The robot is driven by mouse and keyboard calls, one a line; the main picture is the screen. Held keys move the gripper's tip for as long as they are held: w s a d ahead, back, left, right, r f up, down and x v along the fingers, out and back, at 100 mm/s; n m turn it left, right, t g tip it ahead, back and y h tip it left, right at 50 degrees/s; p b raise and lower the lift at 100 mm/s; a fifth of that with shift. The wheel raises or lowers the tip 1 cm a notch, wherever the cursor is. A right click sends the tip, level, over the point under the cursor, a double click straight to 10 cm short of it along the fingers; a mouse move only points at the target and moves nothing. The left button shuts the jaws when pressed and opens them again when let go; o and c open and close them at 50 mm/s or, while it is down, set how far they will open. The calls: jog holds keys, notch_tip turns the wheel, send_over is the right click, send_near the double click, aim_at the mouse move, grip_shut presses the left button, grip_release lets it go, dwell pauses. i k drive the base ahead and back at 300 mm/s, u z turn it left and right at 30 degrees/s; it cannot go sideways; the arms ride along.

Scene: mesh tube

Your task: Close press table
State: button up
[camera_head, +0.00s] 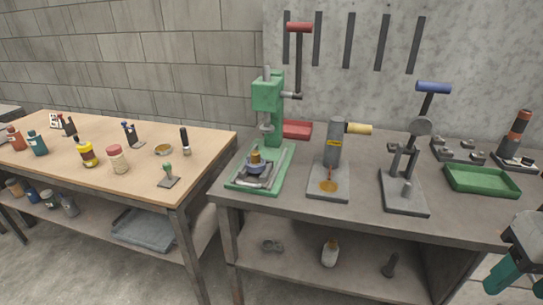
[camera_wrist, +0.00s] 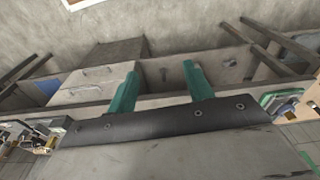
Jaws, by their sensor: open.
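A green press (camera_head: 268,105) with a red-handled lever stands at the left end of the dark grey workbench. Its low table (camera_head: 245,180) sits on the green base and carries a round grey-blue holder (camera_head: 257,168) with a brass-coloured piece (camera_head: 255,156). The press ram is above that piece, with a small gap visible. My gripper (camera_head: 508,278) is at the lower right edge of the head view, well away from the press and partly cut off. In the wrist view, my gripper (camera_wrist: 160,66) shows two teal fingers spread apart with nothing between them. I cannot make out the press there.
A grey press with a yellow handle (camera_head: 333,150) and one with a blue handle (camera_head: 410,160) stand to the right of the green press. A red tray (camera_head: 297,130) lies behind; a green tray (camera_head: 482,181) is farther right. A wooden bench (camera_head: 100,178) with bottles stands left.

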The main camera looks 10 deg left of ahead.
aim_at(245, 179)
jog(key=u, duration=0.15)
jog(key=i, duration=0.2)
jog(key=u, duration=0.9)
